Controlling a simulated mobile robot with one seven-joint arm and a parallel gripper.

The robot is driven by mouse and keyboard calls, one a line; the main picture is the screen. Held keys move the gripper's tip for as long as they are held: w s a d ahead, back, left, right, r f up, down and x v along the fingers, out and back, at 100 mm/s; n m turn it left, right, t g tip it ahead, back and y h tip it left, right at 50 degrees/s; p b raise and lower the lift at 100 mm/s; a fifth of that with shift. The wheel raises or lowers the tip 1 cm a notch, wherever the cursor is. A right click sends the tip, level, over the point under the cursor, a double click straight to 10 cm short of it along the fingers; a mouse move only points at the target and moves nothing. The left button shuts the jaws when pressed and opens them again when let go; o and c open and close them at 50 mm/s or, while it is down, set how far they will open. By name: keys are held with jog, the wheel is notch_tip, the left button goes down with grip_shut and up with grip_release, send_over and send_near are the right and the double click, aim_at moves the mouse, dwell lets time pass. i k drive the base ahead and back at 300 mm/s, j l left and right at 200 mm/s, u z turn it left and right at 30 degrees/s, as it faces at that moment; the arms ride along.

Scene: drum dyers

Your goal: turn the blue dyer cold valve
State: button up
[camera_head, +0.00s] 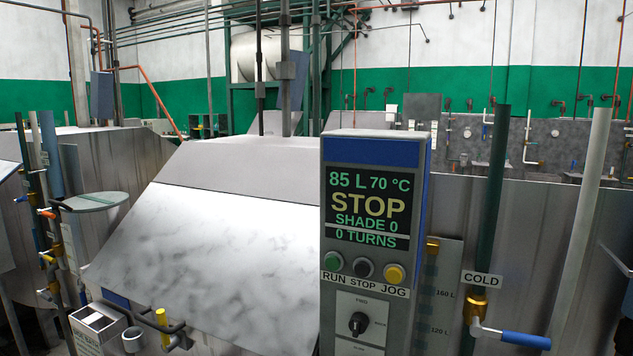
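The cold valve is at the lower right, below a white "COLD" label (481,279) on a dark green vertical pipe (491,190). Its brass body (475,308) carries a metal lever with a blue grip (525,340) that points right and slightly down. Left of it stands the control box (376,160) with a blue edge. Its display (368,207) reads 85 L, 70 °C, STOP, SHADE 0, 0 TURNS. A level scale (440,295) marked 160 L and 120 L sits between box and valve. My gripper is not in view.
Green, black and yellow buttons (363,268) and a rotary knob (358,323) are on the box. A sloped metal machine cover (215,255) fills the middle. A pale vertical pipe (580,220) stands right of the valve. Pipes with coloured handles (47,214) stand at the left.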

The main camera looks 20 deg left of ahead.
aim_at(22, 199)
jog(key=j+u, duration=0.45)
jog(key=i+j+u, duration=0.2)
jog(key=u, duration=0.2)
jog(key=i+j+u, duration=0.2)
jog(key=j+u, duration=0.25)
jog(key=i+j+u, duration=0.2)
jog(key=u, duration=0.2)
jog(key=i+j+u, duration=0.4)
jog(key=i+u, duration=0.55)
jog(key=i, duration=0.25)
jog(key=i+z, duration=0.2)
jog(key=i, duration=0.25)
jog(key=i+j+z, duration=0.2)
jog(key=i, duration=0.25)
jog(key=i+j+z, duration=0.25)
jog(key=i, duration=0.2)
jog(key=i+j+z, duration=0.7)
jog(key=i+j, duration=0.75)
jog(key=i, duration=0.15)
jog(key=k+l, duration=0.5)
jog(key=k, duration=0.1)
